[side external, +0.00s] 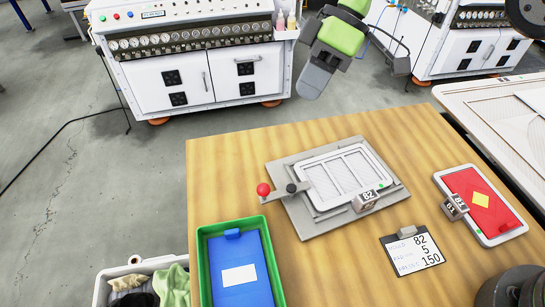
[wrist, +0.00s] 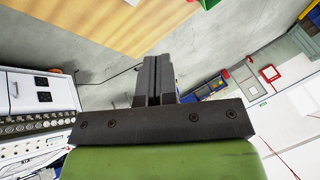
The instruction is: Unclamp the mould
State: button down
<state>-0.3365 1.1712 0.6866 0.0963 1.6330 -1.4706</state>
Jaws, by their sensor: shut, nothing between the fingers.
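The mould (side external: 345,172) is a white frame with several long openings, lying on a grey base plate (side external: 297,217) on the wooden table. A clamp with a red ball knob (side external: 263,189) and a dark lever sits at the plate's left edge, its arm reaching to the mould's frame. A small block marked 82 (side external: 368,198) is on the mould's front right part. My gripper (side external: 312,80) hangs beyond the table's far edge, well above and away from the mould. In the wrist view its two dark fingers (wrist: 155,70) are together and empty.
A green tray (side external: 203,262) with a blue item stands at the table's front left. A red panel in a white frame (side external: 470,190) lies right of the mould. A card reading 82, 5, 150 (side external: 412,252) lies in front. White gauge cabinets (side external: 205,75) stand behind.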

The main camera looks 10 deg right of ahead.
jog(key=shift+s+a+f+n, duration=0.1)
jog(key=shift+a+f+n, duration=0.25)
jog(key=shift+f, duration=0.35)
jog(key=x, duration=1)
jog(key=shift+s+a, duration=0.15)
jog(key=shift+s, duration=0.25)
jog(key=shift+s+a+f, duration=0.15)
jog(key=shift+s+a, duration=0.2)
jog(key=shift+s, duration=0.4)
jog(key=shift+s+a+f, duration=0.2)
jog(key=shift+s+a, duration=0.15)
jog(key=shift+s, duration=0.4)
